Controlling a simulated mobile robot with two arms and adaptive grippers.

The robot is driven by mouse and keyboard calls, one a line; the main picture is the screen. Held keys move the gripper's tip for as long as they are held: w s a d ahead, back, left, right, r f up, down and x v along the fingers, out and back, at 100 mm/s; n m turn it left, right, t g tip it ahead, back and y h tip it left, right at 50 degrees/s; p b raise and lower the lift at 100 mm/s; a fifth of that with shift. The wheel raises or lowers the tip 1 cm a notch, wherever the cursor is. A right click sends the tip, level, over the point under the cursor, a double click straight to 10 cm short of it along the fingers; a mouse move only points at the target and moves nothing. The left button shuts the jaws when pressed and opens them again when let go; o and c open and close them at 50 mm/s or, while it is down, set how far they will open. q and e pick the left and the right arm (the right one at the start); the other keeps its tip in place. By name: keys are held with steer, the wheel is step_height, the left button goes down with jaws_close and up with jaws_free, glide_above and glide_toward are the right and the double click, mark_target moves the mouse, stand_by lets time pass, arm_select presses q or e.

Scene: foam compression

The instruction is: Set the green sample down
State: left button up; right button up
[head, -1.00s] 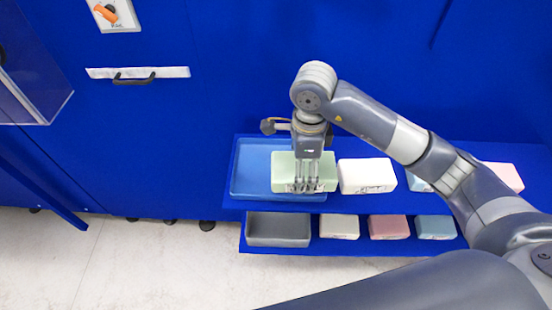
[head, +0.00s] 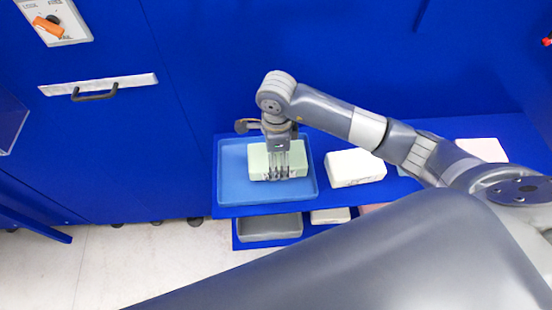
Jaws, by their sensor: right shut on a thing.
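The green sample (head: 258,161) is a pale green foam block in the head view, over the blue tray (head: 234,193) on the upper shelf. It lies within the tray's outline; I cannot tell whether it touches the tray floor. My right gripper (head: 279,174) points down and is shut on the green sample. Its fingers cover part of the block's middle. My left gripper is not in view.
A grey tray (head: 270,228) and a pale block (head: 330,216) sit on the lower shelf. My arm hides part of both shelves.

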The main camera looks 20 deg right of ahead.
step_height(320, 180, down, 2)
steer(key=shift+f, duration=0.4)
steer(key=o, duration=0.9)
steer(key=shift+r, duration=0.1)
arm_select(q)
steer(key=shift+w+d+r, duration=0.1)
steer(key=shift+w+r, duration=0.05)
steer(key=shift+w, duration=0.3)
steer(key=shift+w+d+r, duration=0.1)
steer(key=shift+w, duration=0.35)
arm_select(e)
steer(key=shift+r+p, duration=0.25)
steer(key=shift+p, duration=0.05)
steer(key=shift+w+r+b, duration=0.1)
steer(key=shift+r+b, duration=0.2)
steer(key=shift+b, duration=0.05)
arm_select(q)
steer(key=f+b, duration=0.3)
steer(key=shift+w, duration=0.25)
arm_select(e)
step_height(320, 180, up, 11)
steer(key=shift+r, duration=0.1)
